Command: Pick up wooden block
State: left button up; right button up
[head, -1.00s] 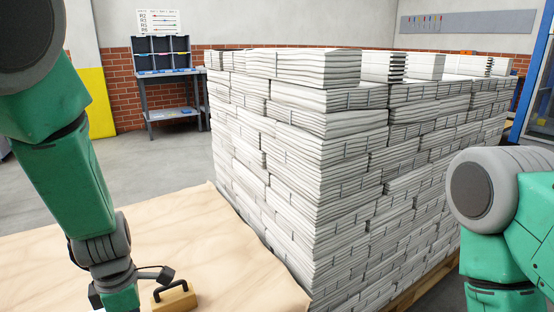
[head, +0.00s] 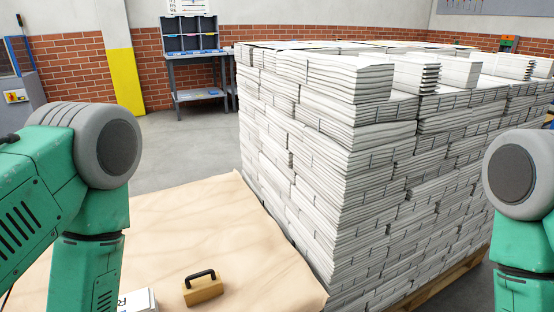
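The wooden block (head: 203,290) is light brown with a black handle on top. Nothing visible touches the block.
A white object with black lettering (head: 138,302) lies left of the block. A shelf bench (head: 197,75) stands by the far brick wall, with open floor before it.

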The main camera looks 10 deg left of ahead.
aim_at(200, 286)
jog(key=i+u, duration=0.2)
jog(key=u, duration=0.2)
jog(key=i+u, duration=0.15)
jog(key=u, duration=0.3)
